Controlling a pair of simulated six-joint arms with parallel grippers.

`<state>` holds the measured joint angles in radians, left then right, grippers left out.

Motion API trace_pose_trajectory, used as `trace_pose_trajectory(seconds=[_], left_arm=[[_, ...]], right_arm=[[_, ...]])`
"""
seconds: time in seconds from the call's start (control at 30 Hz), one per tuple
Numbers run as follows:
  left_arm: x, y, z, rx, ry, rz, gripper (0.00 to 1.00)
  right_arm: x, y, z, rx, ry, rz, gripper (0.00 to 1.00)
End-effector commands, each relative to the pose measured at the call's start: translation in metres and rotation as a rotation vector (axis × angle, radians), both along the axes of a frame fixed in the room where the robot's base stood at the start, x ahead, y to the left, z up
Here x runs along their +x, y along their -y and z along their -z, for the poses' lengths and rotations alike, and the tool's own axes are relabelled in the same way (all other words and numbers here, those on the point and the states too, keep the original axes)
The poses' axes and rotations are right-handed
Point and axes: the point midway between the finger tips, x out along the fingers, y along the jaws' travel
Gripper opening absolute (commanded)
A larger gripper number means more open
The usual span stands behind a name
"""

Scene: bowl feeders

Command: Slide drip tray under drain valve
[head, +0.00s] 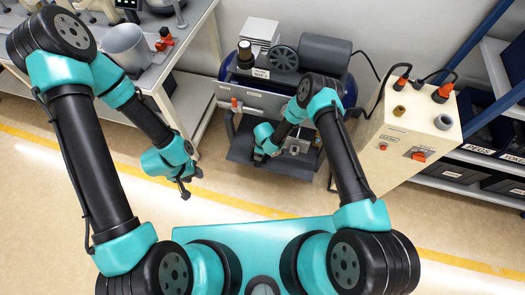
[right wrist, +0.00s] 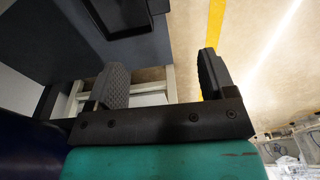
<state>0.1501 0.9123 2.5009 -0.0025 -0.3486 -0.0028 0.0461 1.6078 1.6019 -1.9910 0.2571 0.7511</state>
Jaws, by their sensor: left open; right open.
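The compressor (head: 318,55) with a blue tank stands on a dark grey base plate (head: 300,168). A small metallic fitting (head: 297,147) shows under its front; I cannot tell whether it is the drain valve. In the right wrist view, a black shallow tray-like thing (right wrist: 125,18) lies at the top on a dark grey surface; it may be the drip tray. My right gripper (head: 262,157) is low over the front of the base plate, and its wrist view shows it open (right wrist: 160,85) with nothing clearly held. My left gripper (head: 186,188) is open and empty over the floor.
A cream cabinet (head: 408,135) with cables and an orange switch stands right of the compressor, before a shelf with dark bins (head: 470,172). The floor between is clear, crossed by a yellow line.

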Motion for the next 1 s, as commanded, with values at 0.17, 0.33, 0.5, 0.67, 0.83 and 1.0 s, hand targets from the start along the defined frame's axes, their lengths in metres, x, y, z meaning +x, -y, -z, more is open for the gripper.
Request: trace_pose_trajectory(seconds=[0.17,0.33,0.5,0.67,0.83,1.0], left_arm=[[0.001,0.001,0.000,0.000,0.000,0.003,0.43],[0.001,0.001,0.000,0.000,0.000,0.002,0.43],[0.000,0.001,0.000,0.000,0.000,0.002,0.43],[-0.001,-0.002,0.000,0.000,0.000,-0.006,0.43],[-0.006,-0.009,0.000,0.000,0.000,-0.026,0.43],[-0.013,-0.019,0.000,0.000,0.000,-0.055,0.43]], right_arm=[[0.003,-0.002,0.002,-0.002,0.019,-0.015,0.77],[0.003,-0.002,0.002,-0.002,0.019,-0.015,0.77],[0.003,-0.002,0.003,-0.001,0.018,-0.014,0.77],[0.003,-0.002,0.013,-0.002,0.016,-0.012,0.77],[0.003,-0.004,0.033,-0.001,0.015,-0.011,0.77],[0.005,-0.006,0.059,-0.002,0.016,-0.008,0.77]])
